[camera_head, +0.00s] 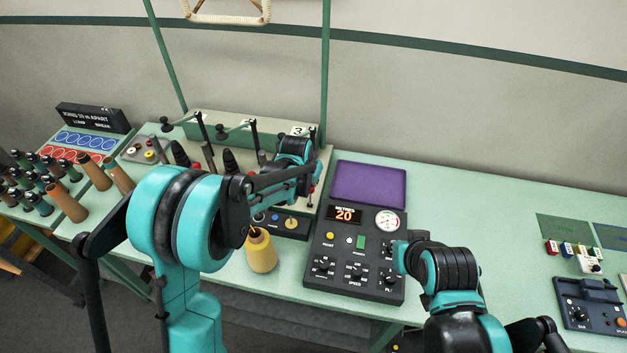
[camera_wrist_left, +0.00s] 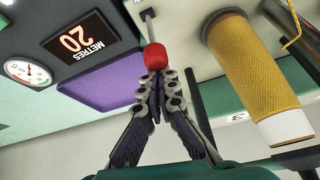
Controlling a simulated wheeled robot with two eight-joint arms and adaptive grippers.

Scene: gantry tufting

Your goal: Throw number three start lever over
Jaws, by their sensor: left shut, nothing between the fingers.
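The start lever is a thin metal rod with a red knob (camera_wrist_left: 156,56), in the left wrist view. My left gripper (camera_wrist_left: 160,78) is shut and empty, with its fingertips right at the knob; whether they press on it I cannot tell. In the head view the left gripper (camera_head: 309,192) is at the right end of the machine (camera_head: 322,165), below the plate marked 3 (camera_head: 299,131). My arm hides much of the machine there. My right gripper (camera_head: 398,252) is over the control panel's right edge; its fingers are not clear.
The control panel (camera_head: 325,262) shows METRES 20, with a gauge (camera_head: 388,221). A purple pad (camera_head: 369,183) lies behind it. A yellow cone (camera_head: 261,252) stands in front of the machine. Several spools (camera_head: 68,202) stand at left.

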